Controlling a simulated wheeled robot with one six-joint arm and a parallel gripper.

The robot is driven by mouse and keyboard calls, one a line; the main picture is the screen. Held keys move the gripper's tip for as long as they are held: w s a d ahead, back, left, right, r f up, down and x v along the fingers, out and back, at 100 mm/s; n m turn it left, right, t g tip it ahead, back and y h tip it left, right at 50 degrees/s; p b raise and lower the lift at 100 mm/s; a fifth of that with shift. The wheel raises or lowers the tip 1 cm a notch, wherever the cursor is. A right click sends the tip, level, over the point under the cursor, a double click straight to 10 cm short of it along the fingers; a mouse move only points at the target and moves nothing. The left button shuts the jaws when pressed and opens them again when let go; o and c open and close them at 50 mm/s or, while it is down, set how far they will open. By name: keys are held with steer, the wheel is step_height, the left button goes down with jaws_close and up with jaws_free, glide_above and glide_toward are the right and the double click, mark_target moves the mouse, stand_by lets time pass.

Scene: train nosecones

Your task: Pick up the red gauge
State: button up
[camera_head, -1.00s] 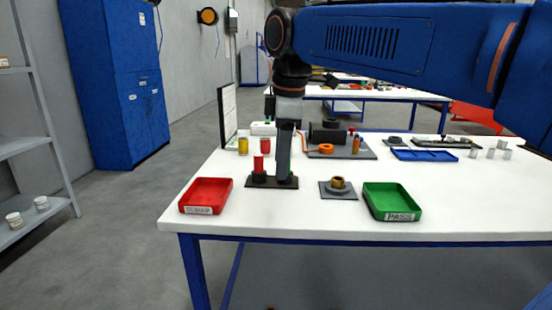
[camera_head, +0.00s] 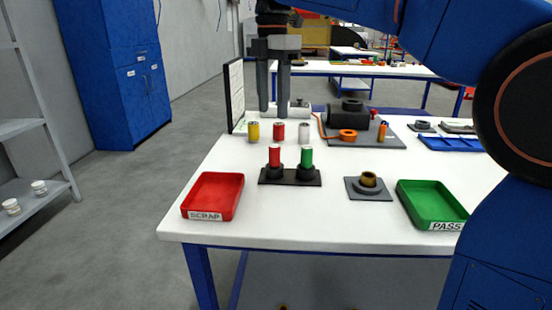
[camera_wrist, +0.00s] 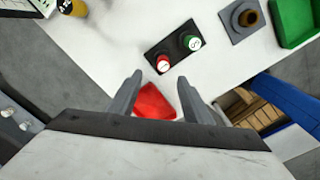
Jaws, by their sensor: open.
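The red gauge (camera_head: 274,156) is an upright red cylinder in the left seat of a dark two-seat stand (camera_head: 291,177). The green gauge (camera_head: 306,158) stands upright in the right seat. In the wrist view the red gauge (camera_wrist: 163,64) and green gauge (camera_wrist: 192,42) show from above, with light marked tops. My gripper (camera_head: 273,108) is open and empty, fingers pointing down, raised clear of the stand. In the wrist view the stand lies beyond my open fingertips (camera_wrist: 160,82), and the red gauge is apart from them.
A red SCRAP tray (camera_head: 213,196) is at left and a green PASS tray (camera_head: 432,203) at right. A grey plate with a brass ring (camera_head: 368,182) sits between. Yellow (camera_head: 253,132), red (camera_head: 278,132) and grey (camera_head: 304,131) cylinders stand behind. White tabletop in front is clear.

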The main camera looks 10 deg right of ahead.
mark_target(274, 146)
step_height(274, 146, down, 8)
steer(key=shift+r, duration=0.1)
steer(key=shift+s+d+f, duration=0.1)
steer(key=shift+s+f, duration=0.1)
steer(key=shift+f, duration=1.1)
steer(key=shift+s+f, duration=0.2)
steer(key=shift+f, duration=1.1)
jaws_close()
steer(key=shift+r, duration=0.15)
